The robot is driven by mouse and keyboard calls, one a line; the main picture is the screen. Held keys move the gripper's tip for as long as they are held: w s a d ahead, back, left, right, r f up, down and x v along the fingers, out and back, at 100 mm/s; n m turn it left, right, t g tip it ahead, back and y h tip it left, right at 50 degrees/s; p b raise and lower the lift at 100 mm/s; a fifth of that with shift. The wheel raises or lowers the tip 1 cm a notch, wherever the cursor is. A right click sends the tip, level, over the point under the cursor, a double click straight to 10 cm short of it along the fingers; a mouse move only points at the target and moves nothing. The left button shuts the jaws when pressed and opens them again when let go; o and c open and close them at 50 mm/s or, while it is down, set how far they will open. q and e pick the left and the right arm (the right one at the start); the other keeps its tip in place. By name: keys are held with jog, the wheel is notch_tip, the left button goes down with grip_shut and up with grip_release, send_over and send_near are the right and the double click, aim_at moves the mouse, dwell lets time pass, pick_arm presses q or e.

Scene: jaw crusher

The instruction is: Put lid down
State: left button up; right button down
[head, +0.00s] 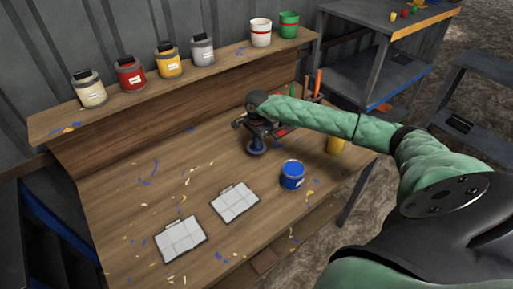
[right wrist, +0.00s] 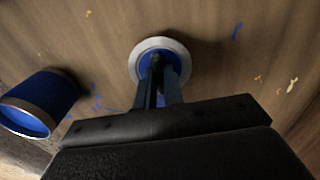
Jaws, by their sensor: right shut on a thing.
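The lid (head: 257,149) is a round blue disc with a pale metal rim, at the middle of the workbench. My right gripper (head: 256,137) is shut on it from above. In the right wrist view the fingers (right wrist: 161,72) reach down to the middle of the lid (right wrist: 138,62). The lid is flat and at or close to the bench top; I cannot tell if it touches. A blue paint can (head: 292,176) stands apart from the lid, to its right and nearer; it also shows at the left in the right wrist view (right wrist: 42,100). My left gripper is out of view.
Several paint cans (head: 131,74) line the raised shelf behind.

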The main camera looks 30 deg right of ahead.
notch_tip(320, 180, down, 3)
jog(key=shift+f, duration=0.3)
jog(key=shift+f+b, duration=0.1)
jog(key=shift+b, duration=0.2)
jog(key=c, duration=1.5)
grip_release()
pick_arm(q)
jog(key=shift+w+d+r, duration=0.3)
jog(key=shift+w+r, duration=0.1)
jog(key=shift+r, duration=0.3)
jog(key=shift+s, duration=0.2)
